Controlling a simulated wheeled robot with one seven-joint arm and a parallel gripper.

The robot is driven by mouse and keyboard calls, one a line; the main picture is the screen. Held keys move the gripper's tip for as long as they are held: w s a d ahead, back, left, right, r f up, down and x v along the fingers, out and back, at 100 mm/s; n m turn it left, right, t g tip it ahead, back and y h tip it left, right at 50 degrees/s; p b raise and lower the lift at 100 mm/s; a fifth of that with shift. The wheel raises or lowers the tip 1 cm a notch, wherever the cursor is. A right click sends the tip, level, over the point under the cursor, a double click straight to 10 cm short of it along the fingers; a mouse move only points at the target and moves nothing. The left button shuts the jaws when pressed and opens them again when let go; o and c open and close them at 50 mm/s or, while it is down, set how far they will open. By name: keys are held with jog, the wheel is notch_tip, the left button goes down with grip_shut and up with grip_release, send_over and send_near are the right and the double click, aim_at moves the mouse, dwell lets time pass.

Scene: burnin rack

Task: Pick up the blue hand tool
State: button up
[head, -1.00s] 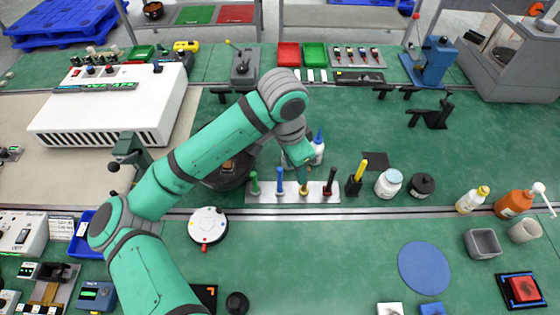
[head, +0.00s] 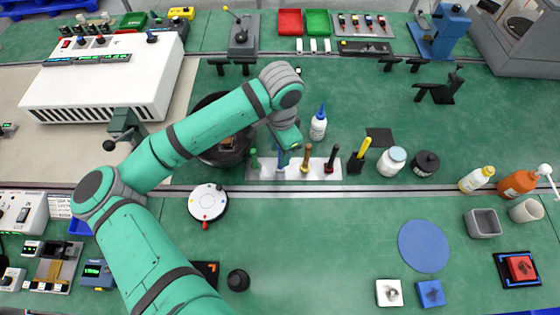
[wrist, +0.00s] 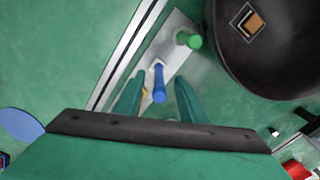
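The blue hand tool (head: 280,161) stands upright in a pale metal rack (head: 262,176) in the middle of the bench, between a green tool (head: 254,160) on its left and an orange-brown tool (head: 306,158) on its right. In the head view my gripper (head: 289,146) is over the rack and partly covers the blue tool's top. In the wrist view my gripper (wrist: 158,82) is open, its two green fingers pointing down on either side of the blue tool (wrist: 159,88). I see gaps beside the tool; the fingers do not appear to touch it.
A dark red tool (head: 330,160) stands at the rack's right end. A black round pan (wrist: 270,50) lies close behind the rack. A white bottle (head: 318,124), a black holder with a yellow tool (head: 360,156) and jars stand nearby.

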jog(key=shift+w+f, duration=0.1)
jog(key=shift+f, duration=1.1)
jog(key=shift+d, duration=0.1)
jog(key=c, duration=0.3)
grip_shut()
jog(key=shift+r, duration=0.15)
jog(key=shift+r, duration=0.6)
jog(key=s+d+r, duration=0.2)
jog(key=s+r, duration=0.3)
jog(key=s, duration=0.1)
jog(key=s+d+r, duration=0.3)
jog(key=s+r, duration=0.3)
jog(key=s, duration=0.1)
jog(key=shift+d+r, duration=0.25)
jog(key=shift+r, duration=0.05)
